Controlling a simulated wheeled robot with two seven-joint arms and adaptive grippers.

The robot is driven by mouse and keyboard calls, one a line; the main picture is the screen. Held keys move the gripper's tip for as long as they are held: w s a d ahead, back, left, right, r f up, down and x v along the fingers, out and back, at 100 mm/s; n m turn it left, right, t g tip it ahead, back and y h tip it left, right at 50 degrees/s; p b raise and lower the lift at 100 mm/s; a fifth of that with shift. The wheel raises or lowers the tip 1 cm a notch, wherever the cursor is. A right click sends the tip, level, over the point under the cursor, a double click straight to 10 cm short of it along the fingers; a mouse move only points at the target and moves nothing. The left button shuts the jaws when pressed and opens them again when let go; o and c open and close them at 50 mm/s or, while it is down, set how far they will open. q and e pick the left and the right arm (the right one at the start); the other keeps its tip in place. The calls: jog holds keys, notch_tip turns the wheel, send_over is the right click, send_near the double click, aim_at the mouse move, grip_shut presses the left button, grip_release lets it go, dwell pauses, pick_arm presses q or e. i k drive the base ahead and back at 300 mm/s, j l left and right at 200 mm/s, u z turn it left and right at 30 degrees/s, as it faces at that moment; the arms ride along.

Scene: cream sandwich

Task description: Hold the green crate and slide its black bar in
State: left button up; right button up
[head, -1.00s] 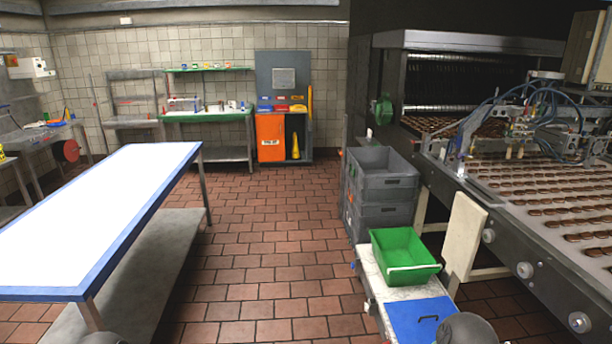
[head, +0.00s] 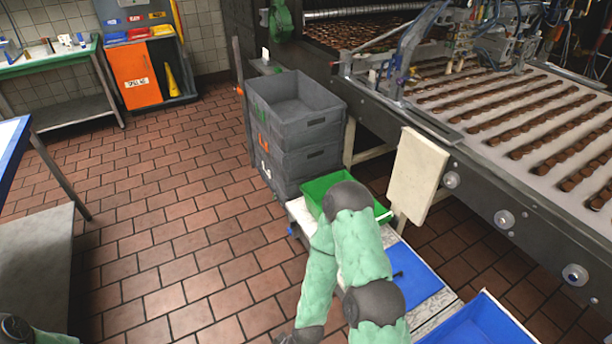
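The green crate (head: 318,186) stands on a narrow pale bench beside the stacked grey crates. My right arm, with its green sleeve, crosses in front of it and hides much of it; only its left part and right corner show. A small black bar (head: 398,274) appears to lie on the blue sheet in front of the crate, close beside my arm and partly hidden.
Grey crates (head: 296,125) are stacked behind the bench. A conveyor (head: 500,200) with rows of chocolate pieces runs along the right, with a cream panel (head: 416,175) on its side. A blue tray (head: 480,326) sits at the bottom right. The tiled floor left of the bench is clear.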

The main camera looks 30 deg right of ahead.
aim_at(323, 175)
jog(key=i, duration=0.9)
jog(key=i+z, duration=0.1)
jog(key=i, duration=0.75)
jog(key=i+z, duration=0.25)
jog(key=z, duration=0.15)
jog(key=i+j+z, duration=0.1)
jog(key=i+z, duration=0.15)
jog(key=z, duration=0.15)
jog(key=i+j+z, duration=0.15)
jog(key=z, duration=0.25)
jog(key=i+j+z, duration=0.25)
jog(key=z, duration=0.15)
jog(key=i+j+z, duration=0.1)
jog(key=z, duration=0.35)
jog(key=i+j+z, duration=0.2)
jog(key=z, duration=0.2)
jog(key=i+j+z, duration=0.2)
jog(key=z, duration=0.25)
